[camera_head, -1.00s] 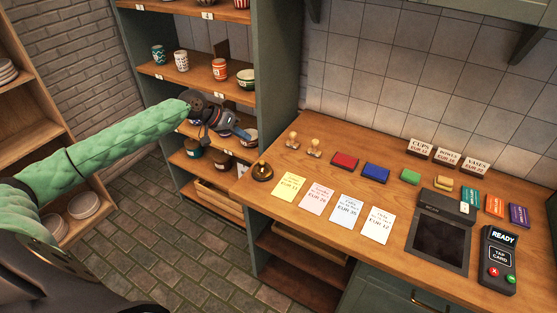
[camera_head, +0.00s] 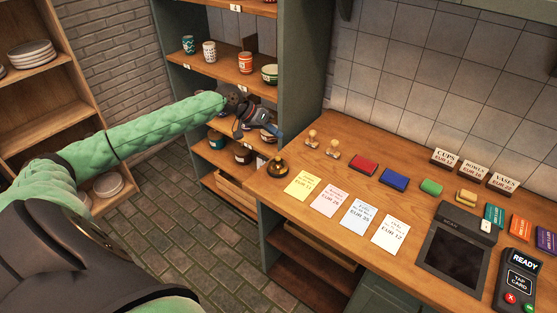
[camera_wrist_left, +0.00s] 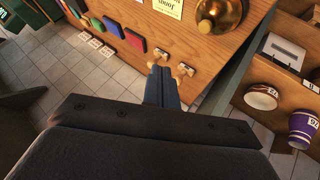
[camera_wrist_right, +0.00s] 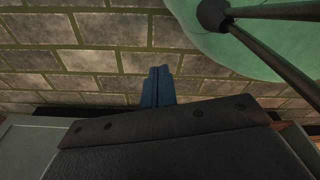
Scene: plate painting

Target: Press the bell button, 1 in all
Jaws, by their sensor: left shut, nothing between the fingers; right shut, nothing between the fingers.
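The brass bell (camera_head: 277,166) with its dark base sits at the left end of the wooden counter (camera_head: 310,155). It also shows at the top of the left wrist view (camera_wrist_left: 222,12), partly cut off by the frame edge. My left gripper (camera_head: 268,129) is shut and empty, held up and beyond the bell in the head view, in front of the shelf. Its blue fingers are together in the left wrist view (camera_wrist_left: 160,75), apart from the bell. My right gripper (camera_wrist_right: 160,72) is shut and empty; it faces a brick wall and is outside the head view.
Two wooden stamps (camera_head: 333,149) stand behind the bell. Price cards, including a yellow one (camera_head: 303,185), lie right of it, with red (camera_head: 363,165), blue and green blocks behind. A card terminal (camera_head: 520,280) is at the right. A shelf with cups (camera_head: 246,63) stands left.

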